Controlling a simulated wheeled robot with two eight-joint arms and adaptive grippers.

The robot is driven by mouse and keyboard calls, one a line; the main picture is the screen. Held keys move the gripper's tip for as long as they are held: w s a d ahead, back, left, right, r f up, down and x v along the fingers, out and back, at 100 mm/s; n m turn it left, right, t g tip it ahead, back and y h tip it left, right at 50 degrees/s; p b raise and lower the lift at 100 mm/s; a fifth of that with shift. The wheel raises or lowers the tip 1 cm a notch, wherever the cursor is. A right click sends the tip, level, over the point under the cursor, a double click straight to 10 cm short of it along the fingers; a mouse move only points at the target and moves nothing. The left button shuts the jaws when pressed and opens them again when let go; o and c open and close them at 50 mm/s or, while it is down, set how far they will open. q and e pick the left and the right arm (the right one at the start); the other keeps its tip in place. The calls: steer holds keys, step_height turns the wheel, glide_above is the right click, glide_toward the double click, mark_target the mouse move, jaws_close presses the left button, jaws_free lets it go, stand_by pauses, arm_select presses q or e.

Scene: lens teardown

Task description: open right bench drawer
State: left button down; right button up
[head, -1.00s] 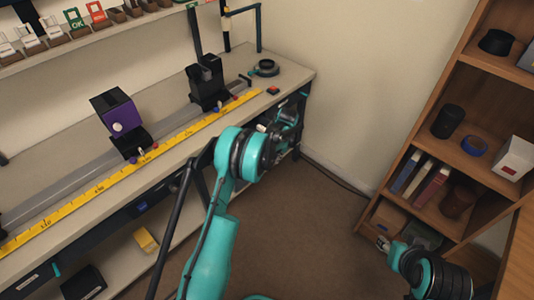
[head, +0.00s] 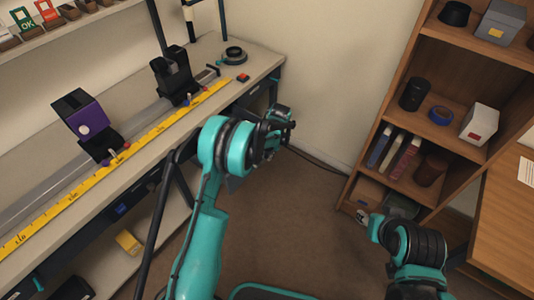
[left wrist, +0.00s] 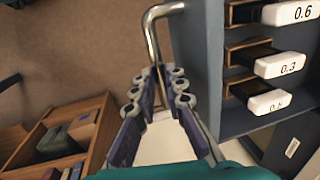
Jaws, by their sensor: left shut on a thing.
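My left gripper (head: 284,124) is in front of the right end of the bench (head: 262,62). In the left wrist view, its fingers (left wrist: 162,92) are closed around the bent metal drawer handle (left wrist: 152,32). The handle joins the blue-grey drawer (left wrist: 203,62), whose slots hold white-fronted blocks marked 0.6 and 0.3. The drawer appears pulled out, but how far is unclear. In the head view, my forearm and gripper hide most of it. My right gripper (head: 365,216) is low at the right near the bookshelf, and its jaw opening is unclear.
A wooden bookshelf (head: 345,190) stands at the right, with a wooden desk (head: 500,225) beside it. On the bench are a rail with a purple box (head: 88,122), a yellow ruler (head: 135,150) and a red button (head: 243,77).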

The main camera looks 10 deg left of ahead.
arm_select(q)
steer(key=c, duration=1.6)
jaws_free()
steer(key=shift+o, duration=0.2)
steer(key=shift+r, duration=0.1)
step_height(320, 180, up, 12)
steer(key=d, duration=0.2)
steer(key=shift+s+f, duration=0.2)
steer(key=shift+s, duration=0.2)
